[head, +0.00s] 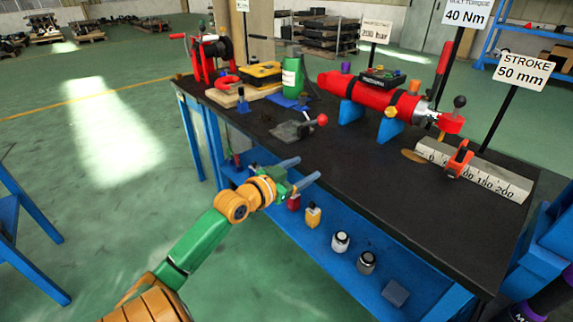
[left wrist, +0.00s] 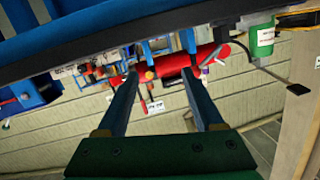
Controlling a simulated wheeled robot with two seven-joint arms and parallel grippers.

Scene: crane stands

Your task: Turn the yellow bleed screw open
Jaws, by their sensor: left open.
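A red cylinder (head: 368,94) lies on blue supports on the dark bench. A small yellow-orange knob (head: 391,111) sits on its near side, and another orange one (head: 414,86) stands near its right end. I cannot tell for sure which is the bleed screw. The left wrist view shows the red cylinder (left wrist: 175,67) upside down, with an orange knob (left wrist: 149,75) between the fingers in the picture. My left gripper (head: 309,170) is open and empty at the bench's near edge, well apart from the cylinder.
The bench top (head: 330,165) is clear between its near edge and the cylinder. A clamp with a red knob (head: 322,119), a green bottle (head: 292,78) and a white ruler block (head: 480,172) stand around it. Small bottles (head: 340,241) stand on the blue lower shelf.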

